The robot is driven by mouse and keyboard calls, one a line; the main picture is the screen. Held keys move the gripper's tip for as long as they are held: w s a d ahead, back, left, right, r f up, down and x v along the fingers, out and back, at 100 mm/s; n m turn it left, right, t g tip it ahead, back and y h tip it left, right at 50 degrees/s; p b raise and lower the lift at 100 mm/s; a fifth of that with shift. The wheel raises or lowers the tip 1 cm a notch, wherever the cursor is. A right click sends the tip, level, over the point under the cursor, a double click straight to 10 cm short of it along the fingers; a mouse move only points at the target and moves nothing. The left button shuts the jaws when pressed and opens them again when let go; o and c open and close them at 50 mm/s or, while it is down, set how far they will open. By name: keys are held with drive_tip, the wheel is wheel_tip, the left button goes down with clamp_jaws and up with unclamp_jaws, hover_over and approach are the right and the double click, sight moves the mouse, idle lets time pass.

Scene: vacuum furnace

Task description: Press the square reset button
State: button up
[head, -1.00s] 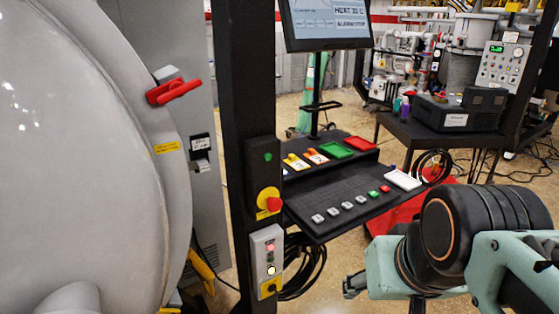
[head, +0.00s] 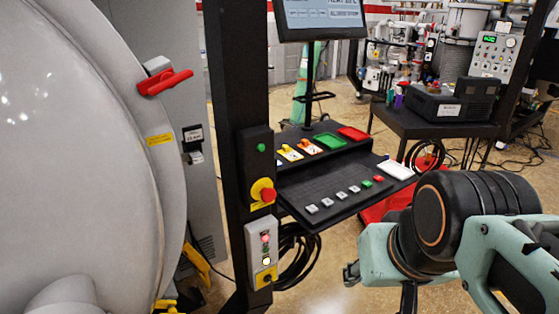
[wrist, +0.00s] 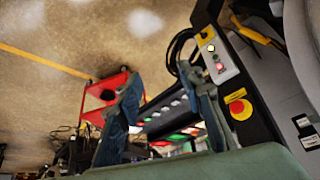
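A row of small square buttons, several grey (head: 326,202), one green (head: 367,184) and one red (head: 378,179), lines the front of the black sloped console (head: 320,185). No label is legible, so I cannot tell which is the reset button. A grey box (head: 263,250) on the black post has a red-lit and a white-lit button; it also shows in the wrist view (wrist: 216,56). My gripper (wrist: 158,82) is open and empty, its fingers apart in front of the console. In the head view its tip (head: 352,274) is right of the post, below the console, apart from both.
A red emergency stop (head: 267,194) on a yellow plate sits above the grey box. Black cables (head: 297,258) hang beside the post. A large grey furnace door (head: 75,150) fills the left. A monitor (head: 320,15) stands over the console. A dark table (head: 425,125) is behind.

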clamp_jaws()
idle(1.2)
